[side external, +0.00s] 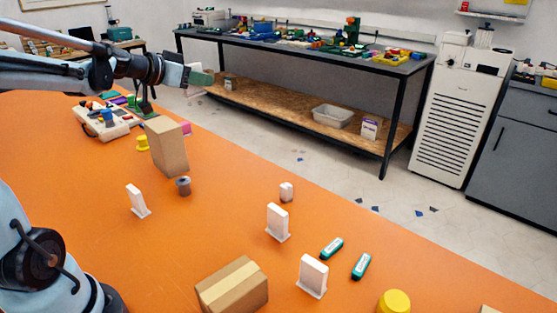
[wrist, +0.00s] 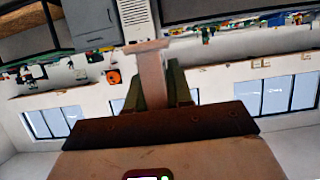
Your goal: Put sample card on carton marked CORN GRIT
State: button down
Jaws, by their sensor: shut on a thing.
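My gripper (side external: 199,79) is raised over the far left edge of the orange table, pointing sideways. In the wrist view its green fingers (wrist: 153,95) are shut on a pale, flat piece with a T-shaped end (wrist: 151,68). This looks like the sample card, but no writing on it can be read. A tall brown carton (side external: 169,150) stands below and left of my gripper, apart from it. A second brown carton (side external: 232,288) with a tan tape strip lies at the front. No marking is readable on either carton, so I cannot tell which is CORN GRIT.
White upright pieces on feet (side external: 137,201) (side external: 278,222) (side external: 313,275) stand on the orange table (side external: 90,240). A grey-brown pot (side external: 183,187), a small white item (side external: 286,192), two green devices (side external: 332,248) (side external: 361,266) and a yellow cylinder (side external: 394,302) are spread about. Clutter sits far left.

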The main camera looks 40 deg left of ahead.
jog(key=shift+d+r, duration=0.2)
jog(key=shift+d, duration=0.2)
jog(key=shift+s, duration=0.1)
jog(key=s+a+n+g+y, duration=0.1)
jog(key=s+a+n+y, duration=0.2)
jog(key=n+y, duration=0.1)
jog(key=y, duration=0.1)
send_over(156, 125)
jog(key=shift+n, duration=0.3)
notch_tip(156, 125, down, 6)
jog(key=shift+f, duration=0.15)
jog(key=shift+a+f, duration=0.15)
jog(key=shift+f, duration=1.95)
